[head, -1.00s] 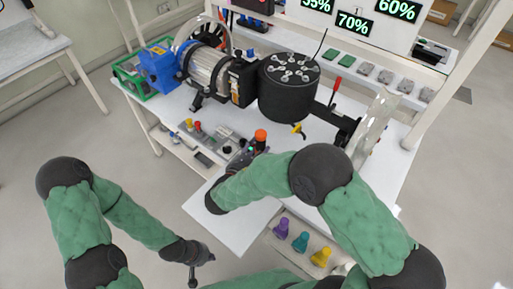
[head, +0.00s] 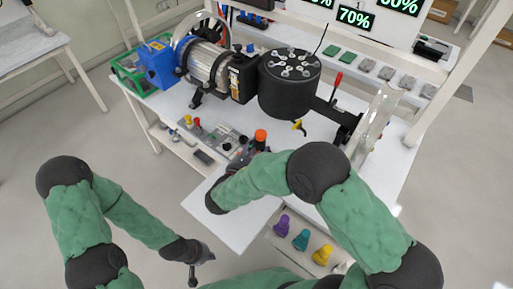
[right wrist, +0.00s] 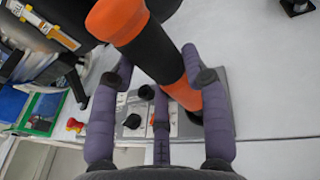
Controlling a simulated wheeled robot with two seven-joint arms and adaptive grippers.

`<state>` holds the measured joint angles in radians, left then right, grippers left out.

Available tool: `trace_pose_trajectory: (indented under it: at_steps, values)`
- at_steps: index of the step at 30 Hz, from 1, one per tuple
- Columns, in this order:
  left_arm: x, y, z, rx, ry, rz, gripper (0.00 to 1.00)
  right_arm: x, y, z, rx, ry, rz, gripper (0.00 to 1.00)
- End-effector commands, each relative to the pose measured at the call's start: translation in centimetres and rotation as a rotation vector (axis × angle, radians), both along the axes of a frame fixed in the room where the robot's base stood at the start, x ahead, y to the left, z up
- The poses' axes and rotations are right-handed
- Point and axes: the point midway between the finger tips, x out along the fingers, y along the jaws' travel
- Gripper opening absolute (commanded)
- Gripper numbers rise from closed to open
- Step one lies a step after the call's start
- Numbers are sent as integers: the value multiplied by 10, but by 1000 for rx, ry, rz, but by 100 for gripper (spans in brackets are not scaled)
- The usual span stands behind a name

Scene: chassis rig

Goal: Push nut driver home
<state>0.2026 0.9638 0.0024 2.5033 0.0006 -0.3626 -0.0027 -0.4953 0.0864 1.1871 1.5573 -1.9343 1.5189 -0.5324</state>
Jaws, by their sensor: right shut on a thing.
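The nut driver (head: 261,135) has an orange top and a black body. In the right wrist view the nut driver (right wrist: 150,50) leans across the picture, with an orange band low on its shaft. Its lower end meets a grey block on the bench; how deep it sits is hidden. My right gripper (right wrist: 185,100) is shut on the nut driver, its purple-grey fingers around the lower part. In the head view my right forearm largely hides this gripper. My left gripper (head: 196,268) hangs pointing down at lower left, away from the bench; its fingers are too small to judge.
A grey fixture panel (head: 222,143) with coloured knobs lies beside the driver. Behind it stand a motor rig (head: 210,68) and a black drum (head: 289,85). A clear tube (head: 374,125) is at right. Purple, teal and yellow cones (head: 301,240) sit in a front tray.

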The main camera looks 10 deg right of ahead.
Motion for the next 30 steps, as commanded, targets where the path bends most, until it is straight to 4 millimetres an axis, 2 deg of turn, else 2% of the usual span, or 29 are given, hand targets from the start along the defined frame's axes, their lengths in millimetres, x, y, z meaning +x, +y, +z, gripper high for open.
trace_pose_trajectory:
  at_steps: [29,30]
  values:
    - [0,0,-16,0,0,0,0,1,0,-19,0,-4,0,0]
    - [0,0,-15,0,0,0,0,1,0,-18,0,-4,0,58]
